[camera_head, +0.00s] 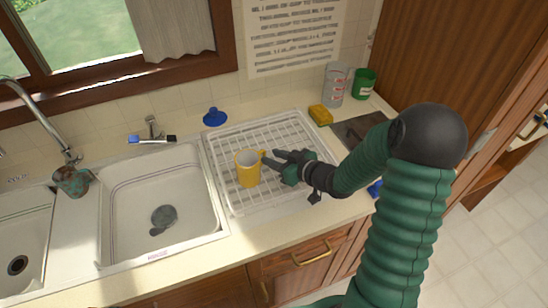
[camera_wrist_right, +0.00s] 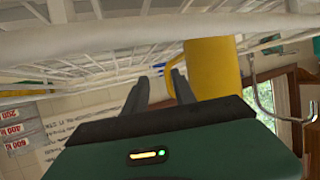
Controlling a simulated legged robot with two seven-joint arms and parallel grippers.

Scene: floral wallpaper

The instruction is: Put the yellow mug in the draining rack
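The yellow mug (camera_head: 247,168) stands upright in the white draining rack (camera_head: 232,206), toward its left side. Its handle faces right, toward my right gripper (camera_head: 270,158). The fingers of that gripper are parted, with the tips close to the handle. The mug (camera_wrist_right: 213,68) appears there just to the right of the fingers. I cannot tell whether a finger touches it. My left gripper is not in view.
A sink basin (camera_head: 185,205) lies left of the rack, with a brush (camera_head: 152,139) on its back edge. A blue plunger-like item (camera_head: 214,117) is behind the rack. A yellow sponge (camera_head: 320,115), a measuring cup (camera_head: 334,85) and a green cup (camera_head: 363,83) stand at the back right.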

